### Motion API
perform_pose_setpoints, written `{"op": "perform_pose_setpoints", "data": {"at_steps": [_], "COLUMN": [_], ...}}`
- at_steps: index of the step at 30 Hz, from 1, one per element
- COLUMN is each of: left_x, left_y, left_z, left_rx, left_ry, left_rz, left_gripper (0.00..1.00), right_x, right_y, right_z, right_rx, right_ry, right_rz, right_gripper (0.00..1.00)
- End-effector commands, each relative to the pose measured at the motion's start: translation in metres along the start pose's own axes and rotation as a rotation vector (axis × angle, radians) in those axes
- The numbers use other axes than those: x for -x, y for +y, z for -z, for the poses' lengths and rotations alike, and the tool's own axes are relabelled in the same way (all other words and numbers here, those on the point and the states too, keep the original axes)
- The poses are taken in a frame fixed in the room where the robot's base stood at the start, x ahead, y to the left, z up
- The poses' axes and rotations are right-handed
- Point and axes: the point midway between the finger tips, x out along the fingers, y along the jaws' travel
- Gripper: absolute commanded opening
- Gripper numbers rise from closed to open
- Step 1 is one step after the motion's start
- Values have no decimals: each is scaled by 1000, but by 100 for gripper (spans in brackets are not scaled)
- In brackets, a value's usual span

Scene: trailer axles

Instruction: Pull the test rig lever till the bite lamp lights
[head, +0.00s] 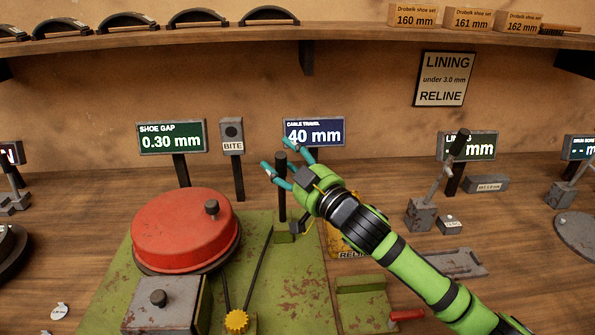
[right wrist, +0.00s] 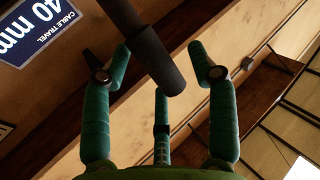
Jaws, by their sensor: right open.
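The test rig lever (head: 282,202) is a dark upright rod with a black grip, standing on the green rig plate (head: 185,300). My right gripper (head: 275,153) is open at the lever's top, its teal fingers spread on either side. In the right wrist view the lever's grip (right wrist: 158,58) reaches down between the open fingers (right wrist: 160,62); contact is not clear. The bite lamp (head: 232,132) is a grey box with a dark, unlit round lens. The cable travel display (head: 314,132) reads 40 mm. The shoe gap display (head: 171,136) reads 0.30 mm. My left gripper is out of view.
A red drum (head: 185,230) sits on the rig plate left of the lever, with a grey box (head: 165,304) and a yellow adjuster wheel (head: 237,321) in front. Another lever stand (head: 422,214) is at right. A shelf (head: 340,36) spans the back wall.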

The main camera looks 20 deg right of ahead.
Motion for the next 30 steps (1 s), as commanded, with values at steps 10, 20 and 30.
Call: {"op": "perform_pose_setpoints", "data": {"at_steps": [10, 20, 30], "left_x": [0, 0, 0], "left_y": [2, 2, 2], "left_z": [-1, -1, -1], "left_rx": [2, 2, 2], "left_ry": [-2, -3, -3], "left_rz": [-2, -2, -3], "left_gripper": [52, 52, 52], "right_x": [60, 106, 116], "right_y": [-1, -1, -1], "right_z": [-2, -2, 0], "right_rx": [0, -2, -1], "right_ry": [-5, -4, -1], "right_rz": [2, 1, 1], "right_gripper": [59, 59, 59]}}
